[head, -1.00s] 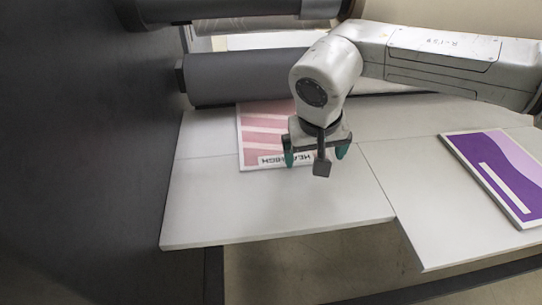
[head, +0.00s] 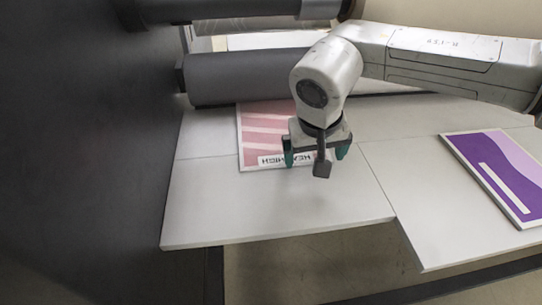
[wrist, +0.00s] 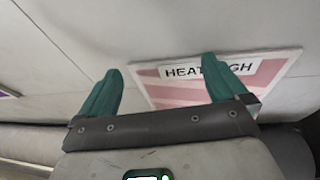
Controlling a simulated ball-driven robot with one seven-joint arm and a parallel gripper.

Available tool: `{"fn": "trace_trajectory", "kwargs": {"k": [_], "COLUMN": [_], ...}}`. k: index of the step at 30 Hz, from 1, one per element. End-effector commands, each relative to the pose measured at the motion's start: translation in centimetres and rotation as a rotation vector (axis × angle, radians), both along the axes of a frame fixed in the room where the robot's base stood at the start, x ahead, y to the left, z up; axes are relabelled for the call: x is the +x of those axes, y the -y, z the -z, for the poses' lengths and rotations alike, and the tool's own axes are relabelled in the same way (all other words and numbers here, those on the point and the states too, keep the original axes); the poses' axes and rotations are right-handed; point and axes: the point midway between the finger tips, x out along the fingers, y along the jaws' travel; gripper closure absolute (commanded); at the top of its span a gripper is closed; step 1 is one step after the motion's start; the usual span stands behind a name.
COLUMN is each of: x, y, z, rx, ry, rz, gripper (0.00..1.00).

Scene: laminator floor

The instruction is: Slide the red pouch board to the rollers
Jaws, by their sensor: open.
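The red pouch board (head: 262,130) has pink and red bands and a white label with dark lettering. It lies flat on the white table by the dark roller (head: 245,77), its far edge close to the roller. My gripper (head: 315,160) is open and empty above the board's right near part, which my wrist hides. In the wrist view the green fingers of my gripper (wrist: 158,80) are spread wide. The board (wrist: 190,94) shows beyond them, and the right finger covers part of its label. I cannot tell whether that finger touches the board.
A purple board (head: 500,180) lies on the right table panel. A dark wall (head: 80,150) stands along the left side. The white table (head: 260,215) is clear in front of the red board, and its near edge drops to the floor.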

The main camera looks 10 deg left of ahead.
Motion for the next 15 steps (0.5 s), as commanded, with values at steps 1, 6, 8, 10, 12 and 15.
{"fn": "trace_trajectory", "kwargs": {"k": [1,6,8,10,12,15], "x": [-0.16,-0.39,-0.47,-0.57,-0.67,-0.79], "y": [0.09,0.15,0.17,0.18,0.20,0.24], "z": [0.17,0.16,0.16,0.16,0.15,0.15], "rx": [-0.003,-0.003,-0.002,-0.002,-0.002,-0.002], "ry": [-0.003,-0.003,-0.004,-0.004,-0.004,-0.004], "rz": [-0.001,0.000,0.000,-0.001,-0.001,-0.001], "gripper": [0.00,0.00,0.00,0.00,0.00,0.00]}}
